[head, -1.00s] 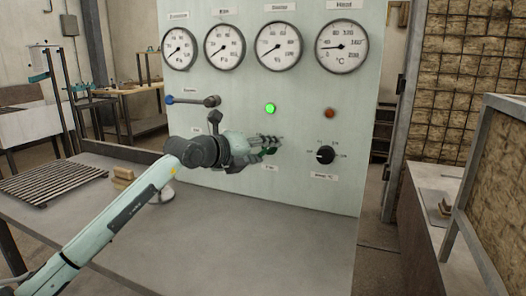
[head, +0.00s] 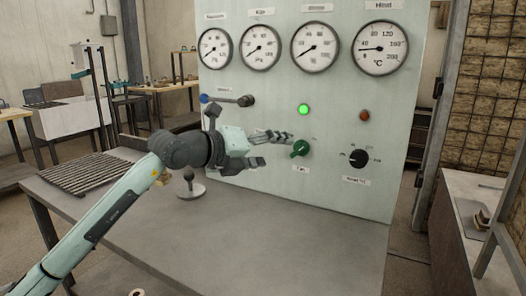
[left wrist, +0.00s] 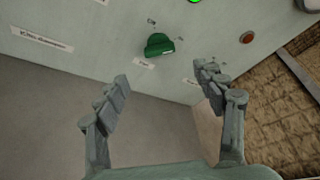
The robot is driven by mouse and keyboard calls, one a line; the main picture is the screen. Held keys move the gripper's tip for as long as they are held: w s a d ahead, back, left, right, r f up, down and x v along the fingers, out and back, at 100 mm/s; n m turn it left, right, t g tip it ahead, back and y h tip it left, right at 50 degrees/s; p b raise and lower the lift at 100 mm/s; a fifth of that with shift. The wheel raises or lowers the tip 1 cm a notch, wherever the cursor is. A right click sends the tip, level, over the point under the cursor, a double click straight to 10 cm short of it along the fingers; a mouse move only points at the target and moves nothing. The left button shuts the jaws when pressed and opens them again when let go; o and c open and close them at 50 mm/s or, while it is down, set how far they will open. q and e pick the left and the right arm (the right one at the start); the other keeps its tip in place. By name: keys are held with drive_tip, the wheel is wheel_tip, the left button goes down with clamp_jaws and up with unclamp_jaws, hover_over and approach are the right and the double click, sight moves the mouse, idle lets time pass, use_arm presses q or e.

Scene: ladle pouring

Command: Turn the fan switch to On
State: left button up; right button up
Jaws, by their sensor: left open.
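The fan switch is a green knob (head: 300,148) low on the pale upright panel, above a small label. Its grip looks slanted in the head view; the position marks are too small to read. It also shows in the left wrist view as a green knob (left wrist: 159,45), beyond the gap between my fingertips. My left gripper (head: 276,149) is open and empty, just left of the knob and apart from it. In the wrist view its two fingers (left wrist: 161,76) are spread wide. My right gripper is not in view.
A lit green lamp (head: 303,109) sits above the knob. A black dial (head: 358,158) and red lamp (head: 364,116) are to the right. A blue-tipped lever (head: 228,100) juts out close above my gripper. The grey table (head: 260,240) is mostly clear in front.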

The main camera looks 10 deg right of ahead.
sight(298, 152)
use_arm(q)
drive_tip(key=v, duration=0.2)
drive_tip(key=shift+s+a+r, duration=0.1)
drive_tip(key=shift+s+a, duration=0.1)
drive_tip(key=x, duration=1.2)
idle(0.3)
